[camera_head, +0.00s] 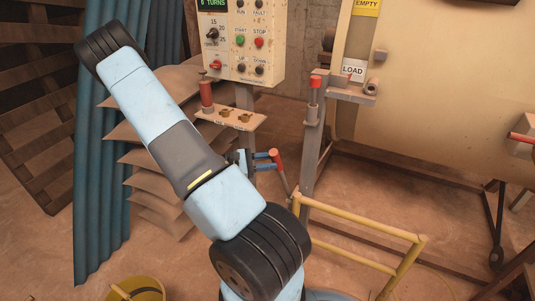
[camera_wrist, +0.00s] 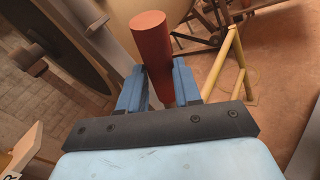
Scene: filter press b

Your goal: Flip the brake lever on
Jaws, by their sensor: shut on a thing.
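The brake lever (camera_head: 277,160) has a red round grip on a thin grey rod. It leans up and to the left from its low pivot beside a grey post in the head view. My gripper (camera_head: 268,161) has its blue fingers at the red grip. In the wrist view the red grip (camera_wrist: 153,45) stands between the two fingers of my gripper (camera_wrist: 160,82) and sticks out past their tips. My gripper is shut on this grip.
A control panel (camera_head: 243,40) with buttons stands behind. A small shelf (camera_head: 240,118) with a red-handled lever (camera_head: 206,95) lies below it. A grey post (camera_head: 312,140) carries another red-tipped handle (camera_head: 315,82). A yellow rail (camera_head: 360,229) is close on the right. A yellow bucket (camera_head: 137,289) sits at lower left.

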